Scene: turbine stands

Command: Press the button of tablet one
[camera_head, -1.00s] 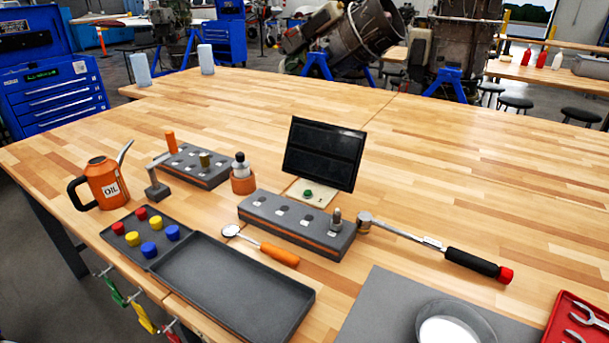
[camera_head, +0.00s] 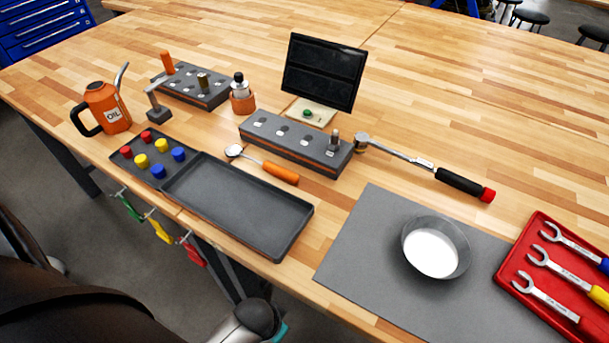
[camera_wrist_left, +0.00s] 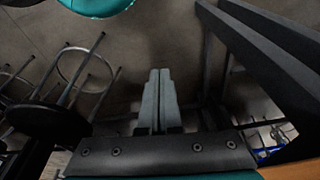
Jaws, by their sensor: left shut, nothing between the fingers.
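A black tablet (camera_head: 325,70) stands upright on a pale base (camera_head: 322,114) near the middle of the table. Its screen is dark. A green button (camera_head: 308,113) sits on the base, in front of the screen. I see no other tablet. In the left wrist view my left gripper (camera_wrist_left: 160,74) is shut and empty, with its fingers side by side over the floor, below the table and well away from the button. My right gripper is in neither view.
A grey block with holes (camera_head: 296,143) stands close in front of the tablet base. A torque wrench (camera_head: 420,165), an orange-handled tool (camera_head: 270,166) and an empty dark tray (camera_head: 238,205) lie nearby. A glass bowl (camera_head: 432,250) rests on a grey mat. The table behind the tablet is clear.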

